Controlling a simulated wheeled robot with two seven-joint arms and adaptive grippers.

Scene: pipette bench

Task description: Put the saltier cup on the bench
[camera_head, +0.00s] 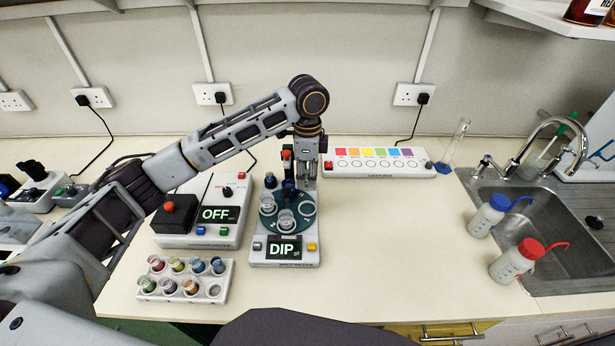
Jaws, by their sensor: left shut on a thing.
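The meter (286,253) stands on the bench with its display reading DIP. A dark teal turntable on it carries small clear cups, one at the front (286,220), one at the left (268,204) and one at the right (306,209). A dark upright probe (289,187) stands over the back of the turntable. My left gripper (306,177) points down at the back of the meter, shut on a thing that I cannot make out. Which cup is saltier does not show. My right gripper is not in view.
A box (218,229) reading OFF stands left of the meter, with a rack of coloured vials (226,268) in front. A colour strip unit (376,168) lies behind. Two wash bottles (486,219) (514,262) stand by the sink (555,287). The bench (400,250) right of the meter is clear.

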